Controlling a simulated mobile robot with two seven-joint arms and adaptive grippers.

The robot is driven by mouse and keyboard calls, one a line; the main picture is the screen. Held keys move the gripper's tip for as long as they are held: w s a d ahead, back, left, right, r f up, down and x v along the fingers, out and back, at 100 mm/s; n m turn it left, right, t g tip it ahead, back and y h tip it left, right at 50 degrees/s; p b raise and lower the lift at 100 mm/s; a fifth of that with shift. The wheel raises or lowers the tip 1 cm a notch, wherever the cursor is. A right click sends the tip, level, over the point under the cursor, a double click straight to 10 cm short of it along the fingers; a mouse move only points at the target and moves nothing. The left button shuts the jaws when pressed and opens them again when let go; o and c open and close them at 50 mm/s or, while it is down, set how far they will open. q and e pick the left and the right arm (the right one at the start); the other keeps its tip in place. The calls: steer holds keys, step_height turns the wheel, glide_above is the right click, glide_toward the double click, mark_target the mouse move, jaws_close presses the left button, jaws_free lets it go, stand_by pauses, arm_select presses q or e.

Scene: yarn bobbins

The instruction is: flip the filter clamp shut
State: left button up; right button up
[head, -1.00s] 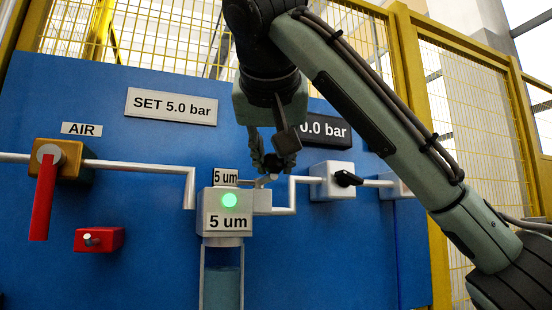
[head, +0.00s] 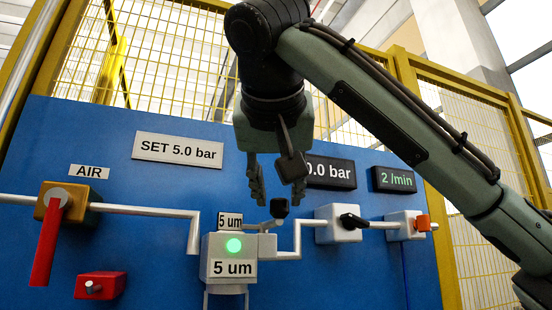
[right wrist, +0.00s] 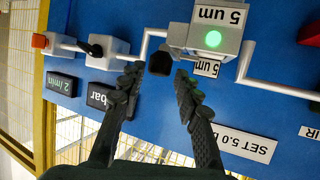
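The filter head (head: 216,246) is a pale block with a green light and a "5 um" label. It also shows at the top of the right wrist view (right wrist: 195,38). The filter clamp (head: 279,209) is a short pale lever at the head's upper right with a black knob, which points up. The knob shows between the fingertips in the right wrist view (right wrist: 160,62). My right gripper (head: 277,193) is open and empty just above the knob, its fingers apart on either side. My left gripper is not in view.
A red lever valve (head: 48,240) and a red block (head: 100,285) are at the left. A white valve with a black handle (head: 352,221) and a block with an orange part (head: 423,223) are at the right. White pipes (head: 150,211) run across the blue panel.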

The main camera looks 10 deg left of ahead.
steer(key=a+v, duration=0.1)
steer(key=v, duration=0.7)
steer(key=shift+s+d, duration=0.3)
steer(key=shift+d, duration=0.2)
